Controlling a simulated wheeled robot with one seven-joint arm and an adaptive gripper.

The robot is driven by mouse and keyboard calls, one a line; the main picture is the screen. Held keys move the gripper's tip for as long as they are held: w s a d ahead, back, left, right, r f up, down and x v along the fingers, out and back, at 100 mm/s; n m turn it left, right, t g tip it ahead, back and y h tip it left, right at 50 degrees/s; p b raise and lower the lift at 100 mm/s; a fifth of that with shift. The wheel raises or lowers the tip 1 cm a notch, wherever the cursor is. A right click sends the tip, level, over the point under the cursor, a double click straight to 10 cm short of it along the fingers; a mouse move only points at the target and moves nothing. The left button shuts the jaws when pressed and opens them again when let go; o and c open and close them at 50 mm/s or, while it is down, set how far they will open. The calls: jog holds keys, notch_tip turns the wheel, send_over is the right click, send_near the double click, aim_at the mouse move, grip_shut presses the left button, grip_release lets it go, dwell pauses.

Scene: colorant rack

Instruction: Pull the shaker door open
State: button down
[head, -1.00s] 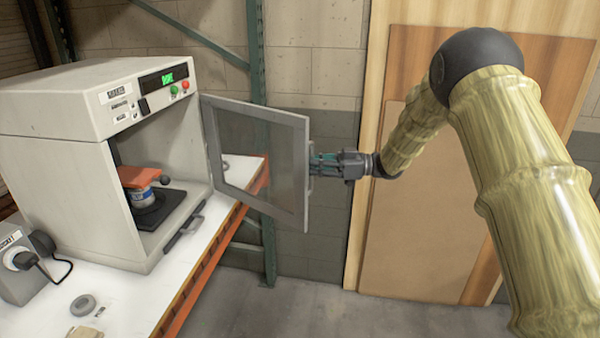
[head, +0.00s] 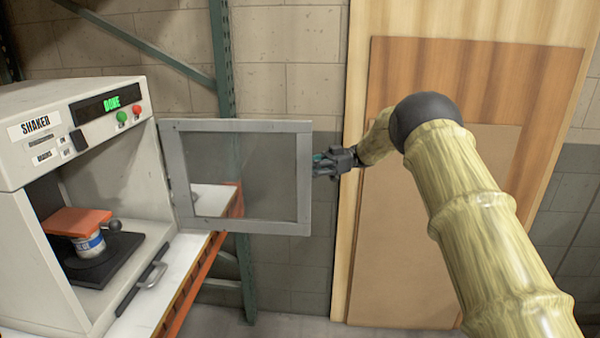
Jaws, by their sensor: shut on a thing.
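The shaker (head: 28,128) is a pale grey cabinet on the left, with a green "DONE" display. Its door (head: 191,217), a grey frame with a see-through pane, stands swung wide open to the right of the cabinet. Inside the shaker a can (head: 90,245) with a blue-and-white label sits on a dark plate under an orange clamp plate (head: 77,222).
The shaker stands on a white shelf (head: 150,317) with an orange front beam (head: 190,290). A green rack post (head: 222,60) rises behind the door. Wooden panels (head: 400,250) lean at the wall behind my arm. Floor shows clear below the door.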

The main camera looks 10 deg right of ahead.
jog(key=shift+w, duration=0.3)
jog(key=c, duration=1.5)
grip_release()
jog(key=shift+a, duration=0.1)
jog(key=shift+d, duration=0.25)
jog(key=shift+v, duration=5.95)
jog(key=shift+a, duration=0.1)
